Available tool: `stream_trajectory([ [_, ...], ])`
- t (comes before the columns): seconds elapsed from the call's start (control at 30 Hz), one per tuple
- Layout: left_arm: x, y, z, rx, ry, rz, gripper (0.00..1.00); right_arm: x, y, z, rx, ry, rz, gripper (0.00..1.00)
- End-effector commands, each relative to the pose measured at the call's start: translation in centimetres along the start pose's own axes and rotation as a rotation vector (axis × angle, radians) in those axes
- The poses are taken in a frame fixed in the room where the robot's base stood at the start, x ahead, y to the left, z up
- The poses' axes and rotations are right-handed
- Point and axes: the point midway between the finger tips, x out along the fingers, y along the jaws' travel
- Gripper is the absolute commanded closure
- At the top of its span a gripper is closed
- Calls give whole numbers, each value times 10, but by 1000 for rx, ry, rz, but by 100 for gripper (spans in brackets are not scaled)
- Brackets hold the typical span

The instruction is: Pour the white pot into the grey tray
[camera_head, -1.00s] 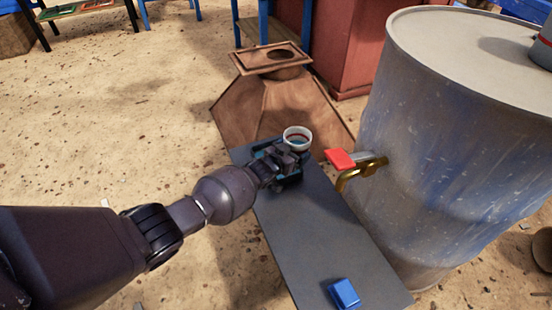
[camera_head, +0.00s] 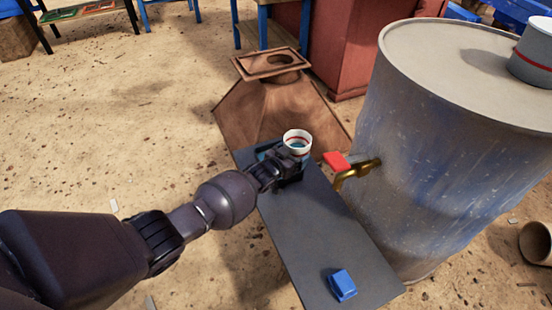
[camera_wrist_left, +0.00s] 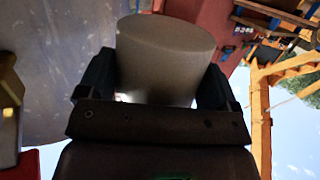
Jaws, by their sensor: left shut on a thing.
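The white pot (camera_head: 297,148) has a red band and a blue-tinted inside. My left gripper (camera_head: 287,158) is shut on it, above the far end of a long grey board. The pot's open mouth faces up toward the head camera. In the left wrist view the pot (camera_wrist_left: 166,58) sits between both dark fingers as a plain pale cylinder. I cannot make out a separate grey tray for sure; teal-blue edges show beside the gripper, partly hidden by it. My right gripper is not in view.
A large barrel (camera_head: 440,150) with a brass tap (camera_head: 352,172) and red handle (camera_head: 336,161) stands close on the right. A grey pot with a red band (camera_head: 535,60) is on top. A blue block (camera_head: 342,286) lies on the grey board (camera_head: 318,235). A rusty hopper (camera_head: 270,108) stands behind.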

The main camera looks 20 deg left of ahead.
Motion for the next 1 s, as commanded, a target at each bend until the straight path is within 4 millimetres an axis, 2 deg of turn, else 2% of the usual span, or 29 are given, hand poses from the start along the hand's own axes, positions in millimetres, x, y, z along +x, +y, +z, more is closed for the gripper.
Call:
stream_trajectory([
  [0.03, -4, 1, -17, 4, 13, -1, 50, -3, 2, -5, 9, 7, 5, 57],
  [0.47, -41, 19, -41, 2, 12, -1, 50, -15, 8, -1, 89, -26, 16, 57],
  [0.73, -64, 31, -57, 2, 12, -1, 50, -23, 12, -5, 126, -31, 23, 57],
  [1.0, -87, 42, -73, 2, 10, -1, 50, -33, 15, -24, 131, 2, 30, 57],
])
